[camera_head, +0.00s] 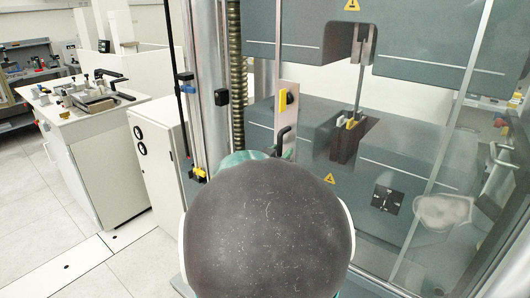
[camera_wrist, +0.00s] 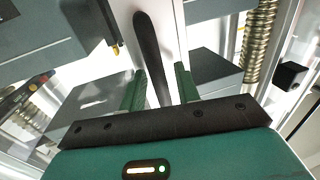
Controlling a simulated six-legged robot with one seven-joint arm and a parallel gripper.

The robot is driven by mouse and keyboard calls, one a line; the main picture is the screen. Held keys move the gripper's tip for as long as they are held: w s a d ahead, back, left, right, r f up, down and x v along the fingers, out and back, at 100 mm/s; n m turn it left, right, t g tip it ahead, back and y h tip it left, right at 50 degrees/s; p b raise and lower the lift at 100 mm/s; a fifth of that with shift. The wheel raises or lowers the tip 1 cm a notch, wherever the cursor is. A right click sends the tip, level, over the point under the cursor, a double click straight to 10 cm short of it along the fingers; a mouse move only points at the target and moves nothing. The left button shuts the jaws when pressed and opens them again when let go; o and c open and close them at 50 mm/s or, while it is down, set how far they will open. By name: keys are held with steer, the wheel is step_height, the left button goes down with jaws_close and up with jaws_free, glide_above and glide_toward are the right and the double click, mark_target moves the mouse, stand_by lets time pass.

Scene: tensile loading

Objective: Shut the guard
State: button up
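The guard appears as a clear panel (camera_head: 440,160) with a pale slanted edge, at the right in front of the testing machine. I cannot tell how far it stands open. A black upright handle (camera_head: 283,140) shows beside a pale strip with a yellow part, just beyond my arm. In the wrist view the handle (camera_wrist: 148,45) runs down between the two green fingers of my gripper (camera_wrist: 161,73). The fingers are apart, with a visible gap on each side of the handle. In the head view my own dark round arm link hides most of my gripper.
A metal specimen (camera_head: 360,90) stands upright between the machine's grips. A coiled metal cover (camera_head: 236,80) and a column (camera_head: 208,70) stand left of the handle. A white cabinet (camera_head: 155,160) and a bench with tools (camera_head: 90,130) are further left. Floor is clear at lower left.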

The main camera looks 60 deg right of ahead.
jaws_close()
steer(key=w+d, duration=0.2)
steer(key=w, duration=1.7)
steer(key=shift+d, duration=0.4)
steer(key=shift+r, duration=0.1)
